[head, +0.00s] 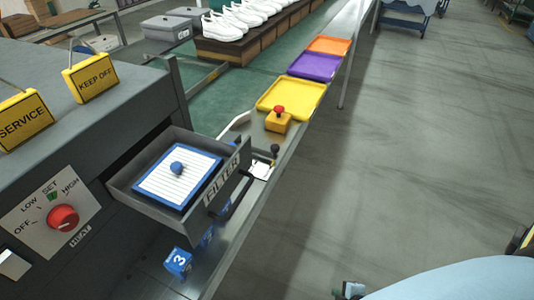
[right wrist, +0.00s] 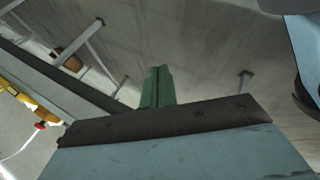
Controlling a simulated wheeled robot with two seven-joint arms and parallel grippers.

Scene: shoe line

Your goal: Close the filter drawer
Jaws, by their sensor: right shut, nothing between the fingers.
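The filter drawer (head: 125,187) is a grey box marked FILTER, pulled out of the dark machine (head: 120,110) in the head view. A white ribbed filter (head: 155,190) with a blue frame and a blue knob (head: 177,168) lies in it. A dark bar handle (head: 238,193) is on its front. My right gripper (head: 340,292) is at the bottom edge, well to the lower right of the drawer and apart from it. In the right wrist view its green fingers (right wrist: 157,70) are together and empty. My left gripper is not in view.
A red dial (head: 63,217) and yellow signs (head: 90,84) are on the machine. Blue number blocks (head: 178,262) stand below the drawer. A yellow box with a red button (head: 278,121) and colored trays (head: 290,98) lie beyond. The floor at right is clear.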

